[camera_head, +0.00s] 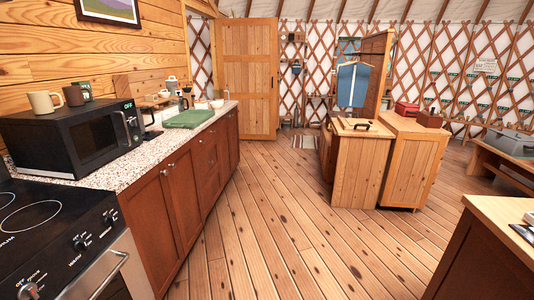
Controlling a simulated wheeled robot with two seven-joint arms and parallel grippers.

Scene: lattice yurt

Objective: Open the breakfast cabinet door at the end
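A long row of red-brown cabinet doors (160,225) runs under the speckled counter (150,165) on the left and goes away from me. The doors look shut, including the one at the far end (233,140), which shows at a steep angle. Small round knobs show near the tops of the closer doors. No label marks any of them as the breakfast cabinet, so I cannot tell which one it is. Neither of my grippers shows in the head view.
A stove (60,235) stands at the near left, and a black microwave (90,135) sits on the counter. Two light wood cabinets (413,165) stand right of centre. Another counter (485,260) fills the near right corner. The plank floor (275,215) between is clear.

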